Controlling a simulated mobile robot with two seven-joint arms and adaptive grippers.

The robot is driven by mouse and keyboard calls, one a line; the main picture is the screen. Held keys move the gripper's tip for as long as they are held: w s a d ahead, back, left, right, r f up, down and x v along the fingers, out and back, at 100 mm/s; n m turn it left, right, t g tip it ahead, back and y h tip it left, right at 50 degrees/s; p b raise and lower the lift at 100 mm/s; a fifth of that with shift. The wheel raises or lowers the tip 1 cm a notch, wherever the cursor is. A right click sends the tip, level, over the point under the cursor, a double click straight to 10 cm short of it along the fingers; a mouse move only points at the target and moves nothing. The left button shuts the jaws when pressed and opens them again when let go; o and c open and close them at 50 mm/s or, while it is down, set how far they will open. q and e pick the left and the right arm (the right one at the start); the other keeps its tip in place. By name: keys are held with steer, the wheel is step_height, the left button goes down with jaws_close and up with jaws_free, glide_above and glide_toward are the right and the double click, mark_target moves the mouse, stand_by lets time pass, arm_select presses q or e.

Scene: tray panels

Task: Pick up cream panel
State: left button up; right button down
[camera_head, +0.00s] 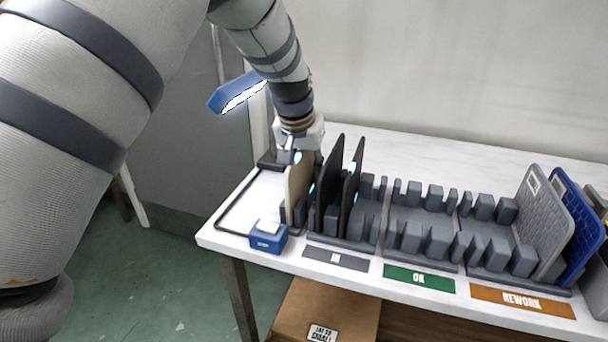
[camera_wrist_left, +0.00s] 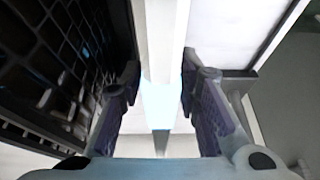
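The cream panel (camera_head: 297,190) stands upright in the leftmost slots of the rack's IN section, beside two black panels (camera_head: 328,172). My left gripper (camera_head: 292,156) is at its upper back edge, partly hidden by the wrist. In the left wrist view the fingers (camera_wrist_left: 162,95) are spread, with a pale strip (camera_wrist_left: 160,75), likely the panel's edge, between them. Gaps show on both sides of that strip. A black panel (camera_wrist_left: 65,75) is close beside the left-hand finger. My right gripper is not in view.
The grey slotted rack (camera_head: 395,255) runs along the white table (camera_head: 440,150), its OK section empty. A grey panel (camera_head: 540,215) and a blue panel (camera_head: 580,225) stand at the right. A small blue box (camera_head: 268,238) sits at the front left.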

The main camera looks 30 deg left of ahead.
arm_select(q)
jaws_close()
stand_by(0.3)
